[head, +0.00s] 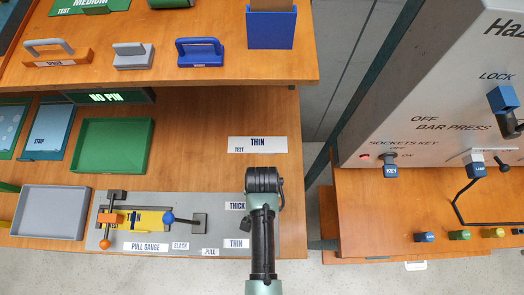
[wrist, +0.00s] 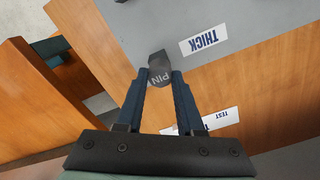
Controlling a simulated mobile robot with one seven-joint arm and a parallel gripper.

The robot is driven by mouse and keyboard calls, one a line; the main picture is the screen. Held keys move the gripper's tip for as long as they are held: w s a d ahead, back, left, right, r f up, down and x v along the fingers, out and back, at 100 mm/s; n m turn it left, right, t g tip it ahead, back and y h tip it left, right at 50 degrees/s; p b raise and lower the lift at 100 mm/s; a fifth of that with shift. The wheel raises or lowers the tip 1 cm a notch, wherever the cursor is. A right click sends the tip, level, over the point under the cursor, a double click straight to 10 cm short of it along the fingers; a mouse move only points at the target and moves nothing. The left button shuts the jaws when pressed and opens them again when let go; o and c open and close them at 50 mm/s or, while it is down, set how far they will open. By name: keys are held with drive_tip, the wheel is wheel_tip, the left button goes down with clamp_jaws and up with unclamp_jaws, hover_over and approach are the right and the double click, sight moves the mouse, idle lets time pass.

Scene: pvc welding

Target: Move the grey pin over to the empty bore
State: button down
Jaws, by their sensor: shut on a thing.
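The grey pin (wrist: 160,76), marked PIN, is between the two blue fingertips of my gripper (wrist: 163,84) in the wrist view. The fingers are shut on it. A darker grey part shows just beyond the pin; I cannot tell whether the pin is seated in anything there. The pin is at the edge of the grey gauge plate (head: 184,222), near the THICK label (wrist: 204,39). In the head view my wrist covers the plate's right end, hiding the fingers and the pin. No empty bore can be made out in either view.
The plate carries a pull gauge with an orange knob (head: 104,244) and a blue knob (head: 168,217). A grey tray (head: 53,213) and green tray (head: 113,146) lie left. A NO PIN display (head: 106,97) is lit. A grey machine (head: 430,100) stands right, across a gap.

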drive_tip(key=shift+r+p, duration=0.5)
drive_tip(key=shift+r+p, duration=1.85)
drive_tip(key=shift+p, duration=0.2)
